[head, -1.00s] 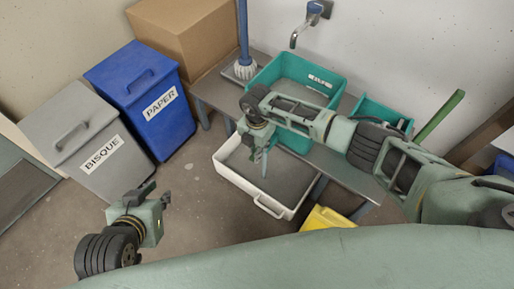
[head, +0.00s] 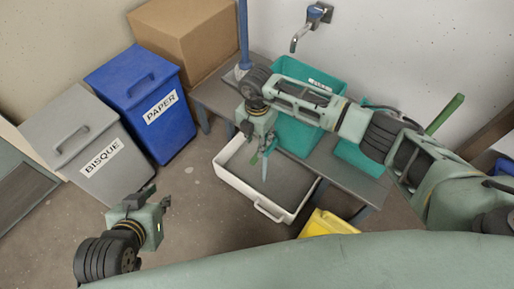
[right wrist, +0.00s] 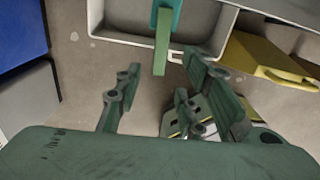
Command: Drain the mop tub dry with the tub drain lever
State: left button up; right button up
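The teal mop tub (head: 322,78) stands on the grey bench by the wall, partly hidden behind my right arm. Its label is mostly covered, and I cannot see its water level. The green tub drain lever (right wrist: 162,55) hangs over the white catch tray in the right wrist view; it also shows small in the head view (head: 267,154). My right gripper (right wrist: 158,80) is open, its fingers on either side of the lever's line, with the lever tip just ahead of them and no clear contact. My left gripper (head: 158,192) is open and empty, away from the tub at lower left.
A white tray (head: 236,180) sits on the floor below the bench (head: 218,101). A second teal container (head: 350,155) stands to the right. A yellow bucket (head: 326,224), blue PAPER bin (head: 140,95), grey BISQUE bin (head: 80,140) and cardboard box (head: 190,35) stand around. A tap (head: 308,28) is above.

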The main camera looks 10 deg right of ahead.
jog(key=shift+r, duration=2.25)
jog(key=shift+a, duration=0.1)
